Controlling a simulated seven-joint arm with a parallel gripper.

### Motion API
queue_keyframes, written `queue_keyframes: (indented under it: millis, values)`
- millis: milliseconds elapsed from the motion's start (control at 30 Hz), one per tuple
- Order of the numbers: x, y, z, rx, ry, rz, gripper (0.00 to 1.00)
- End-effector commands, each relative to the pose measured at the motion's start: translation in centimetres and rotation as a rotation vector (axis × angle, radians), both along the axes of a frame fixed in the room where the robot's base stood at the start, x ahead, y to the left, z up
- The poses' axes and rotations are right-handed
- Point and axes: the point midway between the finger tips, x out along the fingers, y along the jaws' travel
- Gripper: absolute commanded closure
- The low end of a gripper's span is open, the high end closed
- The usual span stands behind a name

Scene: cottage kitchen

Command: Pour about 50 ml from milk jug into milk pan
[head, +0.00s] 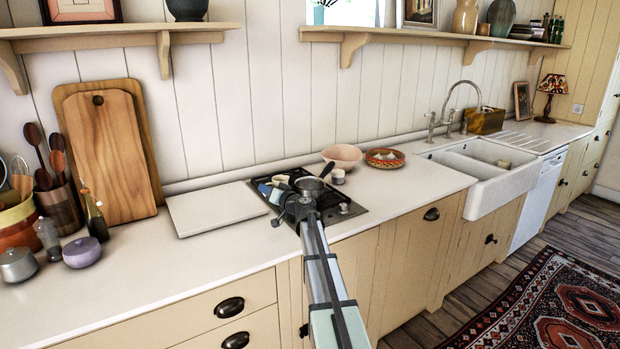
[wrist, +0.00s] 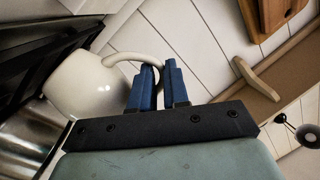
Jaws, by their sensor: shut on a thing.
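The milk jug (wrist: 82,84) is cream-white and rounded, with a curved handle, in the left of the wrist view. My gripper (wrist: 160,72) has its blue fingers shut on the jug's handle. In the head view my gripper (head: 266,189) is over the left part of the hob, and a small pale part of the jug shows beside it. The milk pan (head: 309,186) is grey with a dark handle, just right of my gripper and partly hidden by my arm. The inside of the jug and its milk do not show.
The hob (head: 343,210) is set in the white counter. A pink bowl (head: 342,155), a small cup (head: 338,176) and a patterned dish (head: 385,158) stand behind and right. A white board (head: 218,207) lies to the left.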

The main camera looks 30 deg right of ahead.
Motion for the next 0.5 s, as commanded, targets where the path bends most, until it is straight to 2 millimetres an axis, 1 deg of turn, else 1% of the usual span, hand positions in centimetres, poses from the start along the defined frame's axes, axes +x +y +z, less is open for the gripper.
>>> queue_keyframes:
  millis: [267,500]
  values:
    - [0.1,-1.1,1.2,0.120,0.001,-0.001,1.00]
    - [0.1,-2.7,2.7,0.276,0.004,0.000,1.00]
